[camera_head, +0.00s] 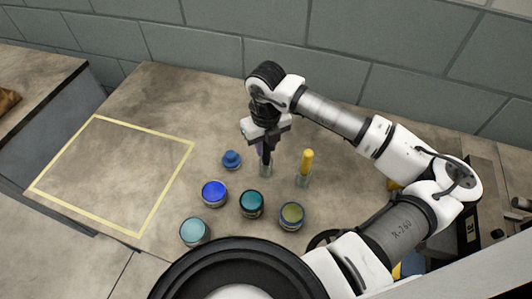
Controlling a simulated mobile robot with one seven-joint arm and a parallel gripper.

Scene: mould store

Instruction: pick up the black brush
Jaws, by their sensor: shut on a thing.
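My gripper (267,142) points down over the middle of the table, at the upper end of a clear glass holder (266,170). It is shut on a slim dark upright thing, the black brush (267,157), whose lower part is at the glass. My fingers hide most of its handle. A small purple patch shows just left of the fingers; I cannot tell what it belongs to.
A yellow-handled thing (307,160) stands in another glass holder close right. Left and in front are a blue knobbed piece (231,160) and paint jars: blue (214,194), teal (251,204), olive (291,216), pale teal (194,232). A yellow-taped square (110,175) at left is empty.

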